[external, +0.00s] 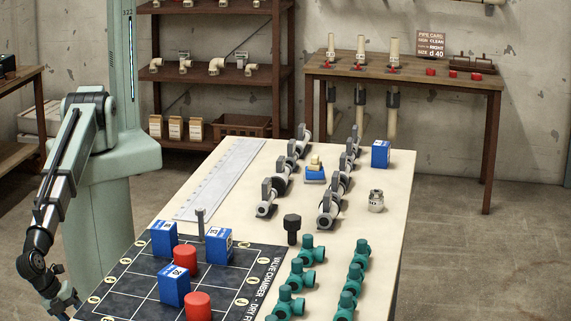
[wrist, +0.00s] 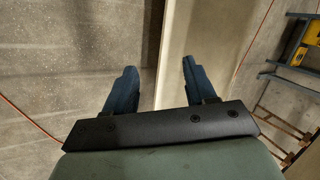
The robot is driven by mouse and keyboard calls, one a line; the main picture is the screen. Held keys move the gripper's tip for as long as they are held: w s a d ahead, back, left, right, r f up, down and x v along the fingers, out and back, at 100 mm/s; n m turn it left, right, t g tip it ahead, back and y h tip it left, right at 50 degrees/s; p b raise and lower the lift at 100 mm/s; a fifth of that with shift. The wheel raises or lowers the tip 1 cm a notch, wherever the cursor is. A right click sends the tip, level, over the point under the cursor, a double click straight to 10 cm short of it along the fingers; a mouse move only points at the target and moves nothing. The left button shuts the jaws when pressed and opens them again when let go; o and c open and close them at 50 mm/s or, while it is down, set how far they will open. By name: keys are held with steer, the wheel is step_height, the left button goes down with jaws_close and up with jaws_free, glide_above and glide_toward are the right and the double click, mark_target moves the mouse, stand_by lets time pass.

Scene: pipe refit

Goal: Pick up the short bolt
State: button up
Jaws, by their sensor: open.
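Two upright bolts stand on the table in the external view. A dark, thick bolt (external: 292,228) with a wide head stands just right of the black chart; it looks the shorter. A thinner grey bolt (external: 200,224) stands at the chart's far edge, behind the blue boxes. My gripper (wrist: 159,66) is open and empty in the wrist view, its blue fingers wide apart. In the external view my arm hangs down at the lower left, left of the table and away from both bolts, with its end partly cut off. Neither bolt shows in the wrist view.
The black chart (external: 126,292) carries blue boxes (external: 173,286) and red cylinders (external: 198,306). Teal valves (external: 312,250) stand right of the dark bolt, grey pipe assemblies (external: 328,207) behind it. A ruler-like plate (external: 222,178) lies at the table's left.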

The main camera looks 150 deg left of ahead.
steer(key=w+d+r+t, duration=0.15)
steer(key=w+r, duration=0.45)
steer(key=r, duration=0.6)
step_height(320, 180, up, 26)
steer(key=n+h, duration=0.5)
steer(key=n, duration=0.1)
glide_above(200, 209)
steer(key=s, duration=0.4)
steer(key=shift+t, duration=0.45)
steer(key=x, duration=0.8)
steer(key=shift+d, duration=0.1)
steer(key=shift+x, duration=2.7)
steer(key=shift+s+d+f, duration=0.1)
steer(key=shift+s+d, duration=0.05)
steer(key=shift+s, duration=0.05)
jaws_close()
